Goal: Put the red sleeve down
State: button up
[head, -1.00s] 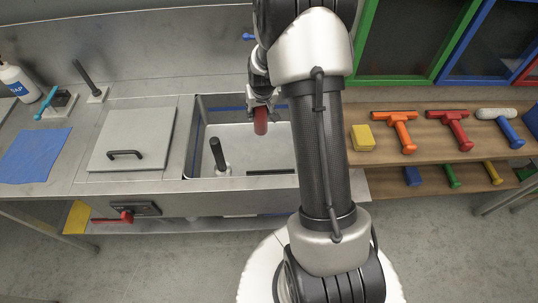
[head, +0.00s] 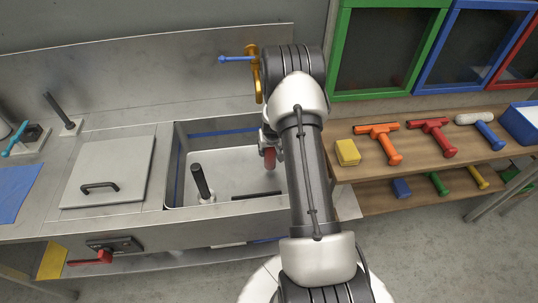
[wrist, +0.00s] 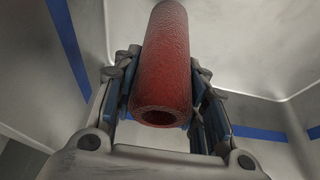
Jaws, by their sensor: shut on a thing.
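The red sleeve (wrist: 164,60) is a hollow tube with a rough surface. In the wrist view it stands between the two fingers of my gripper (wrist: 165,105), which is shut on it, with its open end facing the camera. In the head view the red sleeve (head: 270,157) shows at my gripper (head: 268,143), inside the outline of the steel sink basin (head: 240,165), near its right wall. My arm hides part of the gripper and the basin's right side. I cannot tell whether the sleeve touches the basin floor.
A dark upright post (head: 201,180) stands in the basin, left of the sleeve. A grey lid (head: 110,172) with a black handle lies left of the basin. A wooden shelf (head: 430,163) at right bears a yellow sponge (head: 347,152) and several squeegee-like tools. A yellow-and-blue tap (head: 254,70) rises behind.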

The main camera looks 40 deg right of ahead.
jog(key=shift+f+b, duration=0.35)
jog(key=shift+f, duration=0.75)
jog(key=shift+f, duration=0.2)
jog(key=o, duration=1.1)
jog(key=shift+c, duration=0.2)
